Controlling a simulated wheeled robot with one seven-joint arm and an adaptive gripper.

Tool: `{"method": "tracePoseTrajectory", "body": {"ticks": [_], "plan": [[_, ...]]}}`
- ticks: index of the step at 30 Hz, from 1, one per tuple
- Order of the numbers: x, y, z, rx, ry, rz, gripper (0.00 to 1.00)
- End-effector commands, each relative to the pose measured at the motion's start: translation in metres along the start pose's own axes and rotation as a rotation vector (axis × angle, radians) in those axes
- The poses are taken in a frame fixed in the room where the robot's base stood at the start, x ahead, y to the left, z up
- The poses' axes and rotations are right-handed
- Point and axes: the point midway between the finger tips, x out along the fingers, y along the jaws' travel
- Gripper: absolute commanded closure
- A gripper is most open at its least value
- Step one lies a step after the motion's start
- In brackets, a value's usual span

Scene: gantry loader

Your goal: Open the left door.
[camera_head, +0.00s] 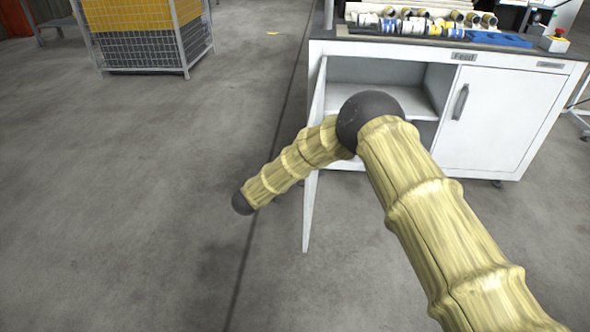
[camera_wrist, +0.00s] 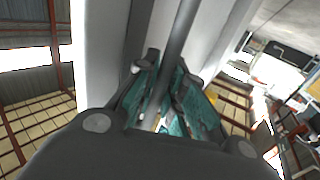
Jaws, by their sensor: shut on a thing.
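The left door (camera_head: 311,215) of the white cabinet stands wide open, swung out toward me and seen nearly edge-on in the head view. Its handle is hidden there behind my forearm. In the wrist view, a grey bar handle (camera_wrist: 181,38) runs between the teal-padded fingers of my gripper (camera_wrist: 168,88). The fingers are shut on this handle, with a pale door panel (camera_wrist: 103,45) behind it. In the head view my gripper is not visible. My arm reaches across in front of the cabinet opening.
The right door (camera_head: 505,115) is shut, with a vertical handle. An inner shelf (camera_head: 400,93) shows in the open left side. Rolls, a blue tray (camera_head: 498,40) and a red-topped button box (camera_head: 556,41) are on top. A yellow-and-wire crate (camera_head: 140,45) stands back left. The floor left is clear.

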Motion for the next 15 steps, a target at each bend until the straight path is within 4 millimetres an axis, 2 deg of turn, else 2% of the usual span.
{"method": "tracePoseTrajectory", "body": {"ticks": [14, 15], "plan": [[0.0016, 0.002, 0.0027, -0.005, -0.004, 0.013, 1.0], [0.0016, 0.002, 0.0027, -0.005, -0.004, 0.013, 0.85]]}}
